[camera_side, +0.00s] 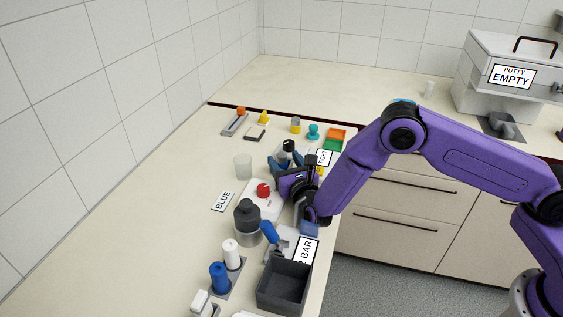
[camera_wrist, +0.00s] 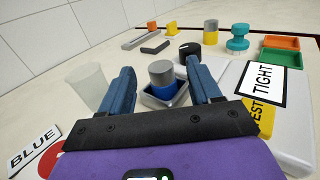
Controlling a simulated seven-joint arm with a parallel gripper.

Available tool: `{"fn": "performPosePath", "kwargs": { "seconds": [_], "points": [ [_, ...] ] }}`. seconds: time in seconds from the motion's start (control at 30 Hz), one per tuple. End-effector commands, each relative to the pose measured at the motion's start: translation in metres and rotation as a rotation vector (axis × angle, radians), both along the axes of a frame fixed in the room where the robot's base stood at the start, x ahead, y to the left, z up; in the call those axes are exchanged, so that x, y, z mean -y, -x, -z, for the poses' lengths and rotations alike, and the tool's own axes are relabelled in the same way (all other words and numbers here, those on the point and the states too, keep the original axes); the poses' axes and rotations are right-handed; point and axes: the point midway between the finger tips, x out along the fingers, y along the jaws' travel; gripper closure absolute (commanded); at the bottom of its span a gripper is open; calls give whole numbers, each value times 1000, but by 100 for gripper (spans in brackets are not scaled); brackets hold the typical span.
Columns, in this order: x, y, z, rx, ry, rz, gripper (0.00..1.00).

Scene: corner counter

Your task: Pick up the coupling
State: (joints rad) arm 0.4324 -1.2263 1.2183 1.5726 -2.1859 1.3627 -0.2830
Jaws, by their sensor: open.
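My gripper (camera_wrist: 159,68) is open, with one blue finger to the left of the cylinder and one to the right. I cannot tell whether either finger touches it. In the side view my gripper (camera_side: 285,160) is low over the counter, and its fingers and body largely hide the cylinder.
A black knob (camera_wrist: 189,51) stands just behind the tray. A clear cup (camera_wrist: 86,86) is left of my fingers. A white unit with a TIGHT label (camera_wrist: 263,84) is close on the right. Another grey-and-yellow cylinder (camera_wrist: 210,32) stands farther back. A dark bottle (camera_side: 247,215) stands nearer the side camera.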

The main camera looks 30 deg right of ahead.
Motion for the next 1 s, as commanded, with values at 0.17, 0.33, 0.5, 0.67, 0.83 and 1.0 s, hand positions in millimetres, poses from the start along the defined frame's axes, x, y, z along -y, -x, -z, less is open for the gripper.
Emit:
{"fn": "performPosePath", "kwargs": {
  "seconds": [0.17,0.33,0.5,0.67,0.83,1.0],
  "points": [
    [4,-24,0,0,0,3,37],
    [5,-31,0,0,2,0,37],
    [5,-31,0,0,2,0,37],
    [5,-31,0,0,2,0,83],
    [4,-31,-1,1,1,0,100],
    [4,-31,-1,1,1,0,100]
  ]
}}
